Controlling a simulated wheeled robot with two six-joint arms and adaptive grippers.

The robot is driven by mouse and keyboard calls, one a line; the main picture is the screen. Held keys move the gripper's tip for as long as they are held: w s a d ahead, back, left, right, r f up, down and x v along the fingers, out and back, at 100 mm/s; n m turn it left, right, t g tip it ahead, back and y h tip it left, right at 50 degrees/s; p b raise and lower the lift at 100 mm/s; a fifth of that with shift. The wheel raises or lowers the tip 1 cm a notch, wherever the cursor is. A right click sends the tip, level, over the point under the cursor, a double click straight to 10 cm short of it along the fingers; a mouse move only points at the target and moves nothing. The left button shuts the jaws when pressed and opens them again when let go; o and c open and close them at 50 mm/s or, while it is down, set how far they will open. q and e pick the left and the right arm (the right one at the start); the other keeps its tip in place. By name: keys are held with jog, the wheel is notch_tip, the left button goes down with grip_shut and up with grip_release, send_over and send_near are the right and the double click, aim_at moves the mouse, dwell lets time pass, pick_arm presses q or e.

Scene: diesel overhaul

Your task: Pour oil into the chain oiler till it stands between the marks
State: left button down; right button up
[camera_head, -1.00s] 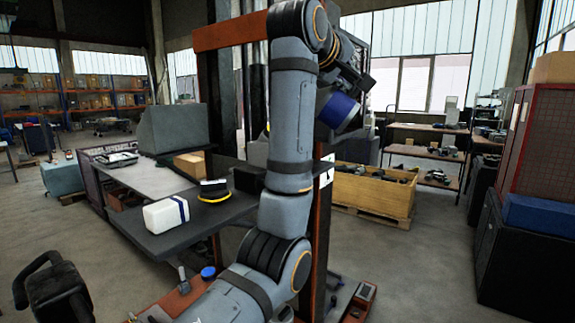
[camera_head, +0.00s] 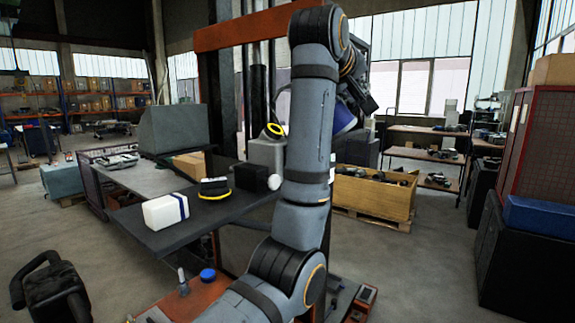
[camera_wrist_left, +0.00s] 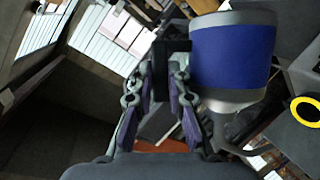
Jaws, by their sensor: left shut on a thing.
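My left gripper (camera_wrist_left: 160,100) is shut on the dark handle (camera_wrist_left: 173,62) of a blue can with grey metal rims (camera_wrist_left: 232,58). The can is beside the fingers, to their right in the left wrist view. In the head view the blue can (camera_head: 343,116) is mostly hidden behind my arm, held high near the orange-framed column. I cannot tell for sure which thing is the chain oiler. A dark part with a yellow ring (camera_head: 275,131) stands just left of my arm; a yellow ring (camera_wrist_left: 306,110) also shows in the wrist view. My right gripper is not in view.
A dark shelf (camera_head: 150,238) holds a white canister with a blue band (camera_head: 165,211), a black-and-yellow item (camera_head: 214,187) and a cardboard box (camera_head: 189,164). A wooden crate of parts (camera_head: 372,196) stands behind at the right.

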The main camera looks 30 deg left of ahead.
aim_at(349, 113)
pick_arm(q)
jog(key=shift+d+f+m, duration=0.2)
jog(key=shift+f+m, duration=0.2)
jog(key=shift+f, duration=0.4)
jog(key=shift+w+d, duration=0.15)
jog(key=shift+d, duration=0.05)
jog(key=shift+a+f+m+g+y+b, duration=0.2)
jog(key=shift+f+m+g+y+b, duration=0.2)
jog(key=shift+f+m+y, duration=0.3)
jog(key=shift+r, duration=0.15)
jog(key=shift+s+a+f+m+g+y, duration=0.1)
jog(key=shift+a+f+m+g+y, duration=0.1)
jog(key=shift+m, duration=0.25)
jog(key=shift+s+a+f+m+g+y, duration=0.1)
jog(key=shift+a+m+y, duration=0.1)
jog(key=shift+m, duration=0.25)
jog(key=shift+r, duration=0.1)
